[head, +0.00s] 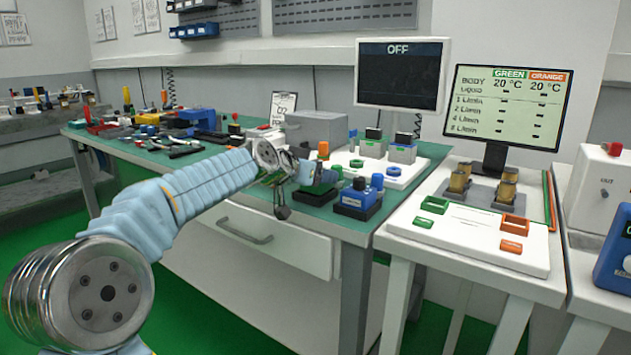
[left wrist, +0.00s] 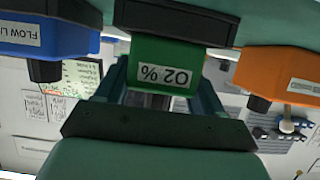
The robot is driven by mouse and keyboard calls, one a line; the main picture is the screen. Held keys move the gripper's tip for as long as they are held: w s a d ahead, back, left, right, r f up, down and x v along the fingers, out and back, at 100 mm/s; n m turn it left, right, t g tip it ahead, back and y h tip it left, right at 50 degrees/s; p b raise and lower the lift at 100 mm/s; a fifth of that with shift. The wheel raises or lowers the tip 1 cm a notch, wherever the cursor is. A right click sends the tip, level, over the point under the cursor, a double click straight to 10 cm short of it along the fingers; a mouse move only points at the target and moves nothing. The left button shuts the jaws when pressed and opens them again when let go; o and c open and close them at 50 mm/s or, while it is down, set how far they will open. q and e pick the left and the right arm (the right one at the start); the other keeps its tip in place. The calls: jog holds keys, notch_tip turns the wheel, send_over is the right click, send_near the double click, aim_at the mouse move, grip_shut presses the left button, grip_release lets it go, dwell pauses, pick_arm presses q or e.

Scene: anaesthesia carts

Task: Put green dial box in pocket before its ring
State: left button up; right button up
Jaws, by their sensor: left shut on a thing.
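The green dial box (left wrist: 160,68), labelled "O2 %", sits between the fingers of my left gripper (left wrist: 150,92) in the left wrist view, which shows it upside down. The gripper is shut on it. In the head view my left gripper (head: 308,176) is low over the green table's front edge, and it hides most of the box. On the right white bench are a green frame (head: 434,205) and a flat green piece (head: 423,222) in front of it. I cannot tell which is the pocket or the ring. My right gripper is not in view.
A blue box (left wrist: 50,38) and an orange box (left wrist: 275,75) flank the green one closely. A white board (head: 345,158) with grey blocks lies behind the gripper. The right bench holds brass cylinders (head: 458,180), an orange frame (head: 514,224) and a lit screen (head: 508,105).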

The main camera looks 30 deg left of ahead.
pick_arm(q)
jog(key=shift+s+f, duration=0.15)
jog(key=shift+f, duration=0.65)
grip_shut()
jog(key=o, duration=1.3)
grip_release()
jog(key=shift+f, duration=0.15)
jog(key=shift+c, duration=0.2)
jog(key=o, duration=0.3)
jog(key=shift+o, duration=0.2)
jog(key=shift+r, duration=0.25)
jog(key=b+v, duration=0.1)
jog(key=v, duration=1)
jog(key=shift+s+r, duration=0.25)
jog(key=shift+s, duration=0.1)
